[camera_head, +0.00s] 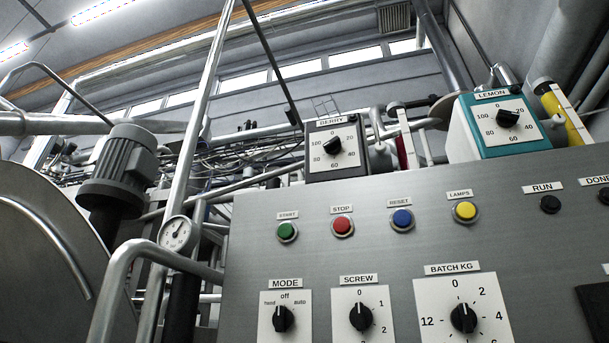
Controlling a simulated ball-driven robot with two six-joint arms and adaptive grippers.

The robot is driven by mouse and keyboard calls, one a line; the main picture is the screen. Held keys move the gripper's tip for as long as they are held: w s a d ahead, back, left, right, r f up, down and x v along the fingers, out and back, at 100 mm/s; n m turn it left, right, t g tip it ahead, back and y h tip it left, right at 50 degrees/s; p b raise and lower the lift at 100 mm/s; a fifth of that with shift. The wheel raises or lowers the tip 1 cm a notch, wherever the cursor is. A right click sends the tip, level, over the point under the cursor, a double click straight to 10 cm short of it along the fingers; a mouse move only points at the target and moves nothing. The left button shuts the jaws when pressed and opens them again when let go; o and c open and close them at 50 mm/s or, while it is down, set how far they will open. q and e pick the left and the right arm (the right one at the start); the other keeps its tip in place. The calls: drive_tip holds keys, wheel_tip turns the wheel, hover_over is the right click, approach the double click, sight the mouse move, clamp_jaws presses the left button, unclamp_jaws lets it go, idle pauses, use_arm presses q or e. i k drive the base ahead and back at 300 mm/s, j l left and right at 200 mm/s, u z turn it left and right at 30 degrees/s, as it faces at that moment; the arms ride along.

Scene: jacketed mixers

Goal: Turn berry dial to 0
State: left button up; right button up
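The berry dial (333,146) is a black round knob on a white scale plate, set in a dark box under a BERRY label (331,122). The box stands above the top edge of the grey control panel, near the middle of the view. Its scale shows 20, 40, 60, 80 and 100 around the knob. The knob's pointer is too small to read surely. Neither of my grippers is in view, and nothing touches the dial.
A teal box with the lemon dial (507,118) stands to the right. The grey panel (390,230) below carries several coloured buttons and the mode (283,318), screw (361,317) and batch (463,318) knobs. Pipes and a gauge (175,233) stand to the left.

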sight(333, 146)
drive_tip(key=k+j, duration=0.85)
drive_tip(key=j, duration=0.15)
